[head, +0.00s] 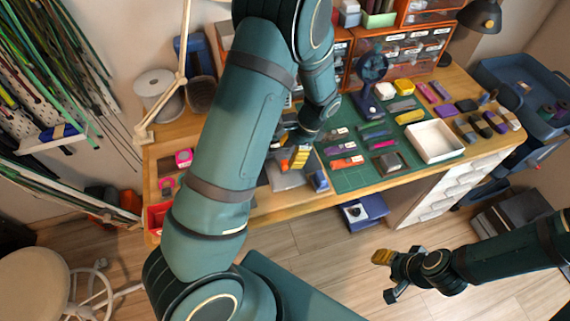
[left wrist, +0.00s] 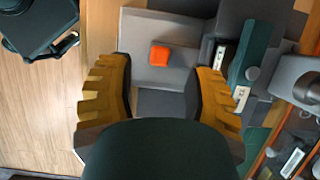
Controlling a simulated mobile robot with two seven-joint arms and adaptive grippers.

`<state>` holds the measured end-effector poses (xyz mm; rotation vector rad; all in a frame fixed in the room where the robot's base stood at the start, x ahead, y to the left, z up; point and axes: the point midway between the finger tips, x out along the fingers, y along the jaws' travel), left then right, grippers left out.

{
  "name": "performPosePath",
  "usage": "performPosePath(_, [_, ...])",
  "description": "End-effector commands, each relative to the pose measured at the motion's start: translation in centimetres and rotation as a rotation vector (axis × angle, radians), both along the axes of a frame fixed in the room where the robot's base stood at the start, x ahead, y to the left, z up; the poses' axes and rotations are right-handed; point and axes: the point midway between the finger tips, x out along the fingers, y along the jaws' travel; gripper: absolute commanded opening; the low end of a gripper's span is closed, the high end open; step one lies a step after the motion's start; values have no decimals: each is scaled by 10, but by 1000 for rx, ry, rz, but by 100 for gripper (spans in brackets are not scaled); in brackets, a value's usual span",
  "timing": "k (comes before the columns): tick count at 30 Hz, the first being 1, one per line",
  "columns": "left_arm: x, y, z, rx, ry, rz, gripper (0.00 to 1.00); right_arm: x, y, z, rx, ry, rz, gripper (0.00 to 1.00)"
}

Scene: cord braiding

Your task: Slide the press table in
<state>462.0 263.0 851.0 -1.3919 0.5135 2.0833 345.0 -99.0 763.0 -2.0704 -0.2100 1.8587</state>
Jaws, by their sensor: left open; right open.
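The press is a grey device on the wooden desk, in the head view partly hidden by my left arm; its grey plate (head: 290,181) sticks out towards the desk's front edge. In the left wrist view its grey table (left wrist: 140,78) carries a small orange block (left wrist: 160,56). My left gripper (head: 296,157) is over the press, open, its yellow fingers (left wrist: 163,90) spread on either side of the grey table. Whether they touch it I cannot tell. My right gripper (head: 387,277) is open and empty, above the floor in front of the desk.
A green cutting mat (head: 345,181) with small cords and tools lies right of the press, with a white tray (head: 434,141) beyond. A fan (head: 371,73) stands behind. A blue box (head: 363,211) sits below the desk edge.

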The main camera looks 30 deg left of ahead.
Motion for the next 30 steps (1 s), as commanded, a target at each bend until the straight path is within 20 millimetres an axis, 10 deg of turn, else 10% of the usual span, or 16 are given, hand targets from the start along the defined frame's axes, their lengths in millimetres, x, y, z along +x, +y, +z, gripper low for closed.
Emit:
performPosePath(9, [-12, 10, -39, 0, 1, 0, 53, -1, 0, -9, 0, 2, 2, 47])
performPosePath(21, [-14, 12, -43, 0, -1, 1, 55, 0, 0, -9, 0, 1, 1, 47])
performPosePath(26, [-14, 12, -43, 0, -1, 1, 0, 0, 0, -9, 0, 1, 1, 47])
performPosePath(30, [-14, 11, -43, 0, -1, 1, 0, 0, 0, -9, 0, 1, 1, 47])
